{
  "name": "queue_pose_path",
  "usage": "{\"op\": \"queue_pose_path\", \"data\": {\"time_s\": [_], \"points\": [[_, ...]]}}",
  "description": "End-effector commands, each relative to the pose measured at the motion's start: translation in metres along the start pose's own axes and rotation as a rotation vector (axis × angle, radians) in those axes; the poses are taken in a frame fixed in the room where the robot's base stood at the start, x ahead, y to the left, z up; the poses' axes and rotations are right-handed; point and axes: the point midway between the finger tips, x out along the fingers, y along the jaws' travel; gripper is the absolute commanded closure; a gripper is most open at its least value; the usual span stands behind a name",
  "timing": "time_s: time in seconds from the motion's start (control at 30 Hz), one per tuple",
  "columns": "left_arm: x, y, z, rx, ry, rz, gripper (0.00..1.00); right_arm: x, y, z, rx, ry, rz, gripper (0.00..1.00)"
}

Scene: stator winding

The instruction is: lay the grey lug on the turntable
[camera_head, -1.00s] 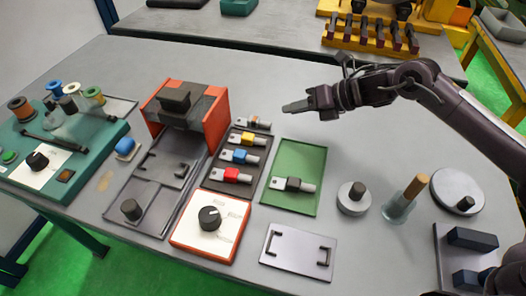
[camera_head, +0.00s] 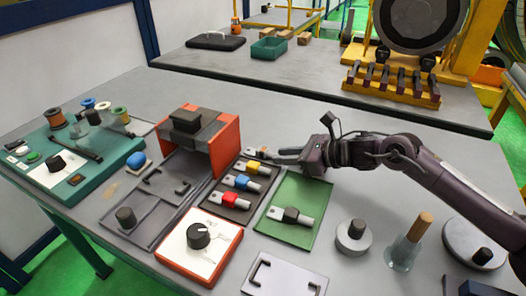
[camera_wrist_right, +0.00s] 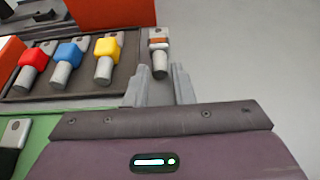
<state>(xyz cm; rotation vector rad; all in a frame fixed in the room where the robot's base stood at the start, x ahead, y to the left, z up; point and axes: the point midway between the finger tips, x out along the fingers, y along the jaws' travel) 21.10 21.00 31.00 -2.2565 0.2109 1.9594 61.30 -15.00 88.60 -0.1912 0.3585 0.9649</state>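My right gripper (camera_head: 282,156) is just right of this lug. Its two fingers (camera_wrist_right: 160,88) are apart, with nothing between them, and their tips are near the lug's round end. I cannot tell for sure which round part is the turntable; a flat grey disc with a black knob (camera_head: 463,238) stands at the right. My left gripper is not in view.
Lugs with yellow (camera_head: 253,167), blue (camera_head: 242,182) and red (camera_head: 229,199) collars lie in the same tray. A black-collared lug (camera_head: 291,215) lies on the green tray (camera_head: 270,232). An orange-sided fixture (camera_head: 226,145) stands close left. Bare table lies beyond my gripper.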

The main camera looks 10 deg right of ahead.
Motion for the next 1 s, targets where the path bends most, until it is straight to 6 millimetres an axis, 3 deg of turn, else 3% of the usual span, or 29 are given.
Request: {"op": "queue_pose_path", "data": {"time_s": [0.3, 0.5, 0.83, 1.0], "points": [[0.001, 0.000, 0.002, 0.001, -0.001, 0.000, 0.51, 0.007, 0.000, -0.001, 0.000, 0.002, 0.000, 0.78], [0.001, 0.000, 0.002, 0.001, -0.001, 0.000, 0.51, 0.007, 0.000, -0.001, 0.001, 0.002, 0.000, 1.00], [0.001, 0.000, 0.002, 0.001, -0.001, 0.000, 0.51, 0.006, 0.000, 0.002, 0.000, 0.001, 0.000, 1.00], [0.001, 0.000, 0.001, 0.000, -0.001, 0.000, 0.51, 0.001, -0.001, 0.015, -0.003, -0.001, -0.001, 1.00]]}}
